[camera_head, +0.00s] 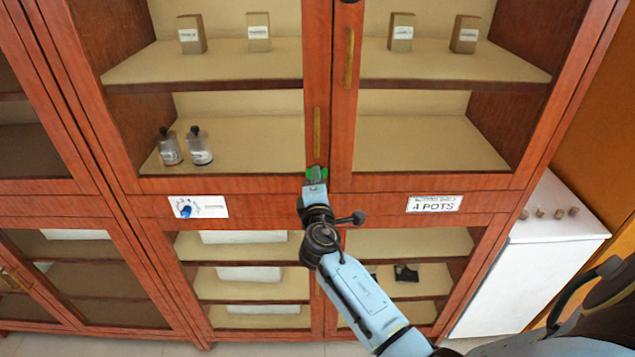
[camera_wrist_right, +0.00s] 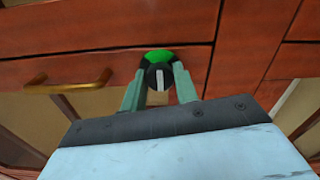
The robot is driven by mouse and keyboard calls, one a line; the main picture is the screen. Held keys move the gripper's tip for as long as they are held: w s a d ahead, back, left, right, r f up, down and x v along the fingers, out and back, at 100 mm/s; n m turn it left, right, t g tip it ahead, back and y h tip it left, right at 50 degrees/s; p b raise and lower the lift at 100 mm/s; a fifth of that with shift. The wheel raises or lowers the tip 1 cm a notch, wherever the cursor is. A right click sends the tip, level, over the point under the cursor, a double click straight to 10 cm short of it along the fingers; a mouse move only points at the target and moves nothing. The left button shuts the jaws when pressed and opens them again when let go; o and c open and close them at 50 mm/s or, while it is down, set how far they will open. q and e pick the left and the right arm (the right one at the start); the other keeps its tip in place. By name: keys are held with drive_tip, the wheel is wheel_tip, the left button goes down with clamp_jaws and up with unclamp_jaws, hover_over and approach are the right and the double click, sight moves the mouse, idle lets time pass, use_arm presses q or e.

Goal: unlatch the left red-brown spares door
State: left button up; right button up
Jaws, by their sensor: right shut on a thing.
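The left red-brown glass door (camera_head: 225,186) of the upper cabinet is closed in the head view. Its brass handle (camera_head: 317,132) stands upright near its right edge and also shows in the wrist view (camera_wrist_right: 68,85). A round latch knob (camera_wrist_right: 157,77), black with a pale bar and green areas, sits on the door's frame in the wrist view. A bit of its green (camera_head: 323,173) shows in the head view. My right gripper (camera_head: 316,178) is at the latch, its green fingers (camera_wrist_right: 160,88) shut on the knob from both sides. My left gripper is not in view.
Two bottles (camera_head: 186,147) and several small boxes stand on shelves behind the glass. A "4 POTS" label (camera_head: 434,203) and a white label (camera_head: 199,207) are on the rail below. A white cabinet (camera_head: 535,255) stands at right.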

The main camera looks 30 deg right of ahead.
drive_tip(key=o, duration=1)
drive_tip(key=shift+c, duration=0.2)
drive_tip(key=b+v, duration=0.2)
drive_tip(key=v, duration=1.1)
drive_tip(key=shift+s, duration=0.25)
drive_tip(key=s+a+f+m+g+y+b, duration=0.1)
drive_tip(key=s+a+f+g+y, duration=0.15)
drive_tip(key=f, duration=0.95)
drive_tip(key=s+a+f+g+y+b, duration=0.1)
drive_tip(key=s+f+g+y, duration=0.15)
drive_tip(key=f, duration=0.95)
drive_tip(key=s+a+f+m+g+y+b, duration=0.1)
drive_tip(key=s+a+f+y+b, duration=0.15)
drive_tip(key=f, duration=0.85)
drive_tip(key=s+f+m+g+y, duration=0.2)
drive_tip(key=s+f+m+g, duration=0.15)
drive_tip(key=s+f, duration=1.1)
drive_tip(key=s+d+f+m+g+b, duration=0.1)
drive_tip(key=s+f, duration=0.3)
drive_tip(key=s, duration=0.5)
drive_tip(key=s+d+f+m+g+b, duration=0.1)
drive_tip(key=s+d+f+m+g, duration=0.1)
drive_tip(key=s, duration=0.8)
wheel_tip(320, 180, down, 3)
drive_tip(key=m+g, duration=0.1)
drive_tip(key=m, duration=0.1)
drive_tip(key=shift+d+f+m+g+b, duration=0.15)
drive_tip(key=shift+d+m+g+b, duration=0.15)
drive_tip(key=shift+m+g+b, duration=0.05)
